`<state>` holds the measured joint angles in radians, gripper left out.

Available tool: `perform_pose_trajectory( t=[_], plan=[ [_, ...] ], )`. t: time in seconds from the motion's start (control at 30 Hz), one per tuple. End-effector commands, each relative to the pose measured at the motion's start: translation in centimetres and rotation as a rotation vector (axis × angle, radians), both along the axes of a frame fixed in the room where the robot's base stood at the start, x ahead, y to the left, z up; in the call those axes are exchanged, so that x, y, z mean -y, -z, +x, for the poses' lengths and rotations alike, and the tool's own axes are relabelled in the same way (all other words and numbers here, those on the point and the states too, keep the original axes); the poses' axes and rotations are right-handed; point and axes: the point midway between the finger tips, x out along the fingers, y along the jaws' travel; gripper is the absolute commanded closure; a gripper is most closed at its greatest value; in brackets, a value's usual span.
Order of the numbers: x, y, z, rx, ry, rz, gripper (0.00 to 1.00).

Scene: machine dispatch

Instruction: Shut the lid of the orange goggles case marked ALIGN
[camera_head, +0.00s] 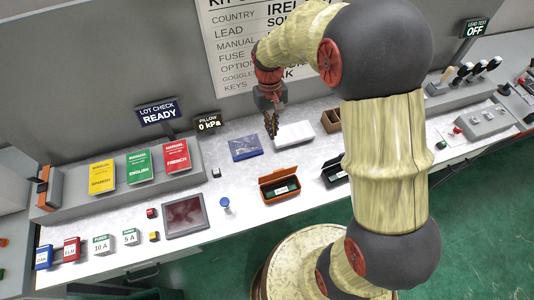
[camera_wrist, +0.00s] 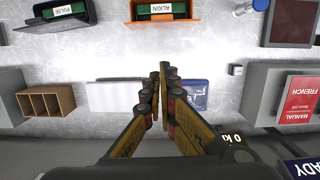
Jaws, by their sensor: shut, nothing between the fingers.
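The orange goggles case (camera_head: 279,173) stands open on the bench, its lid raised at the back edge and its dark inside showing. In the wrist view the case (camera_wrist: 163,24) is at the top edge, partly cut off, with a green ALIGN label readable. My gripper (camera_head: 272,132) is shut and empty, above the rear of the bench, behind and apart from the case. In the wrist view the closed fingers (camera_wrist: 163,72) point toward the case, with bare bench showing between.
A black case marked PULSE (camera_wrist: 64,12) stands open beside the orange one. A white flat box (camera_head: 295,133) and a blue packet (camera_head: 245,148) lie near my gripper.

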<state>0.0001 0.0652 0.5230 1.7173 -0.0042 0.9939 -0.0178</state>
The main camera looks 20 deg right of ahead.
Motion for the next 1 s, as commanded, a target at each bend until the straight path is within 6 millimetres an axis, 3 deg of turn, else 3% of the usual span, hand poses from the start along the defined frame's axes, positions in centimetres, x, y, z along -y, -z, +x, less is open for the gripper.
perform_pose_trajectory(
  t=[0.07, 0.27, 0.67, 0.8, 1.0],
  plan=[
    [0.0, -0.1, 0.3, 0.003, -0.002, 0.0, 1.0],
    [0.0, 2.2, -0.4, -0.004, -0.004, 0.001, 1.0],
    [0.1, 9.8, -1.7, -0.004, -0.004, 0.001, 1.0],
    [0.1, 9.5, -3.8, 0.0, -0.004, 0.001, 1.0],
    [0.2, 9.7, -5.3, 0.0, -0.004, 0.001, 1.0]
  ],
)
